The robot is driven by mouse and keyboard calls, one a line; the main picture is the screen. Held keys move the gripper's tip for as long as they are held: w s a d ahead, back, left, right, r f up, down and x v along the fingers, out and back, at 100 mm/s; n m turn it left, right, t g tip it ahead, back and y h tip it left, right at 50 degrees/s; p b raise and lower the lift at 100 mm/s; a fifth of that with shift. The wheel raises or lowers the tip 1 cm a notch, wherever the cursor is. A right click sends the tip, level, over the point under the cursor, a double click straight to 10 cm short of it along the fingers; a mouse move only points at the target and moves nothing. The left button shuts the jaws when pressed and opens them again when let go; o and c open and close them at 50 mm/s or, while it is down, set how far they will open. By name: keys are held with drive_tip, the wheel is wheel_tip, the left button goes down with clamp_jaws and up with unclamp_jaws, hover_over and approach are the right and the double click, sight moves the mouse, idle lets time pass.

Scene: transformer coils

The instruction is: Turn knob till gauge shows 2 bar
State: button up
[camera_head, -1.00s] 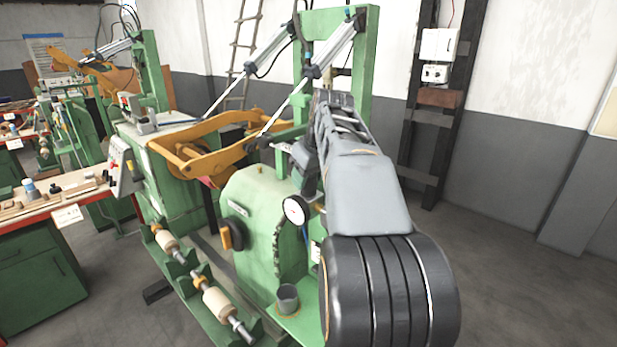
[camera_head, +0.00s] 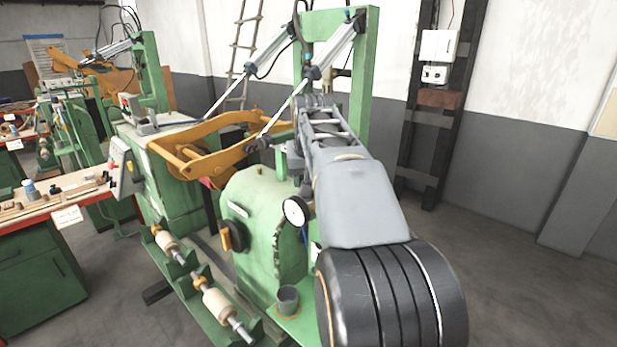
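The gauge (camera_head: 296,212) is a round white dial with a dark rim at the front right of the green machine. Its face is seen at a slant, and its needle and numbers are too small to read. My arm (camera_head: 355,200) reaches from the lower right up past the gauge toward the machine's upright frame. My gripper is hidden behind my own arm links, so its fingers and what they touch do not show. The knob cannot be made out for certain; it may be hidden behind my arm near the gauge.
The green machine (camera_head: 250,200) carries an orange yoke (camera_head: 205,155) and slanted cylinders (camera_head: 335,50). A grey cup (camera_head: 288,300) stands on its ledge. A workbench (camera_head: 45,235) is at left. A dark post with white boxes (camera_head: 438,45) stands behind; floor at right is clear.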

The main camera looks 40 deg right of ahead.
idle(0.4)
drive_tip(key=o, duration=0.9)
drive_tip(key=p+v, duration=0.1)
drive_tip(key=v, duration=1.2)
drive_tip(key=shift+s+a+r, duration=0.15)
drive_tip(key=shift+r, duration=0.2)
drive_tip(key=s+a+f+n, duration=0.2)
drive_tip(key=a+f, duration=0.4)
drive_tip(key=f, duration=0.3)
drive_tip(key=s+a+f+n+y, duration=0.1)
drive_tip(key=a+f, duration=0.4)
drive_tip(key=f, duration=0.5)
drive_tip(key=s+a+f+n+t+y, duration=0.1)
drive_tip(key=s+a+f+n, duration=0.2)
drive_tip(key=f, duration=0.6)
drive_tip(key=shift+s+a+f, duration=0.1)
drive_tip(key=shift+s+a, duration=0.25)
drive_tip(key=shift+a, duration=0.3)
drive_tip(key=shift+s+a+f, duration=0.1)
drive_tip(key=shift+s+a, duration=0.2)
drive_tip(key=shift+a, duration=0.3)
drive_tip(key=shift+s+a+f, duration=0.1)
drive_tip(key=shift+s+a, duration=0.25)
drive_tip(key=shift+a, duration=0.3)
